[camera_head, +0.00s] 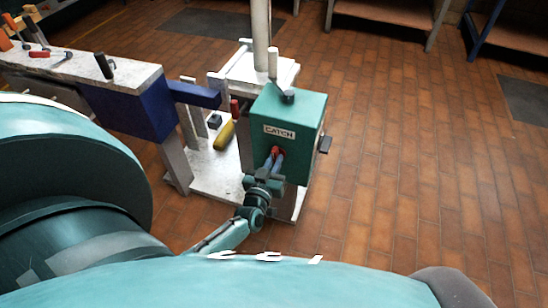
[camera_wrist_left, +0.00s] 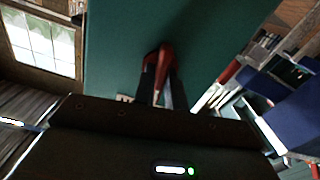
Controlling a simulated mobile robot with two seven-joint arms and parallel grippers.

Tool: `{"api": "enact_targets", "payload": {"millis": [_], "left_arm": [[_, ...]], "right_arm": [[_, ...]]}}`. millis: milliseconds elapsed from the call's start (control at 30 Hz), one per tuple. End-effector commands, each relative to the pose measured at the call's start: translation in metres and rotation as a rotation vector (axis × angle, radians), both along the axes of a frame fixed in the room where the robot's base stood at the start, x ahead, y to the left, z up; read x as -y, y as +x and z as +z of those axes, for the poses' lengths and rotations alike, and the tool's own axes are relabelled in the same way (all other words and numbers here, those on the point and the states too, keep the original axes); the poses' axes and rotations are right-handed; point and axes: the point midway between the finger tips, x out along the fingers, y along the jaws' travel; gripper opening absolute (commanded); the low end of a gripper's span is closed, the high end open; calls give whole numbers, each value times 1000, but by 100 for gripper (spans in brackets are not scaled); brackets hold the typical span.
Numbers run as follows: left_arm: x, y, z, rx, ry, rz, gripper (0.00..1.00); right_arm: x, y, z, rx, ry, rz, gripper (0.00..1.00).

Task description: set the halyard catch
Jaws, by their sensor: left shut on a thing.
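The halyard catch is a teal box (camera_head: 304,112) with a white label reading CATCH (camera_head: 279,132) on its front face. A red part (camera_head: 275,151) sits on that face below the label. My left gripper (camera_head: 273,160) is at the front face, with its fingers shut on the red part. In the left wrist view the red part (camera_wrist_left: 164,58) shows between the dark fingers of the gripper (camera_wrist_left: 160,88), against the teal face. The fingers hide some of the red part. My right gripper is not in view.
A pale mast (camera_head: 261,30) rises behind the box. A white-topped bench (camera_head: 80,66) with hand tools stands at the left, with a blue block (camera_head: 130,107) at its end. A yellow object (camera_head: 224,136) lies left of the box. The brick floor (camera_head: 420,160) at the right is clear.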

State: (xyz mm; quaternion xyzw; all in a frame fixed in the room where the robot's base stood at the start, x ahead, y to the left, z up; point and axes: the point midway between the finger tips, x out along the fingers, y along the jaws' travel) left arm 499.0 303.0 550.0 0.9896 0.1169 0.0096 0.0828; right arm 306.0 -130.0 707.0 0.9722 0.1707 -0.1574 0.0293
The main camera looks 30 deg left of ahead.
Motion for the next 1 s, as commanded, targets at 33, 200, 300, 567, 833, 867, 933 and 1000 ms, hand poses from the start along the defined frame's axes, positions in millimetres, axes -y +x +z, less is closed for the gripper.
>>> {"api": "enact_targets", "payload": {"millis": [33,200,300,567,833,867,933,1000], "left_arm": [[0,1,3,-5,28,0,0],[1,1,2,-24,108,-1,0],[1,1,2,-32,142,-1,0],[0,1,1,-39,177,0,0],[0,2,1,-39,181,0,0],[0,2,2,-39,181,0,0],[0,2,2,-39,181,0,14],[0,2,2,-39,181,0,19]], "right_arm": [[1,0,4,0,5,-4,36],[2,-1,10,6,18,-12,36],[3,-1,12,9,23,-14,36],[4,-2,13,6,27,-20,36],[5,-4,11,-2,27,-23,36],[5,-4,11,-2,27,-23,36],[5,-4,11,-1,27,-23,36],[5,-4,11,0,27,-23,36]]}}
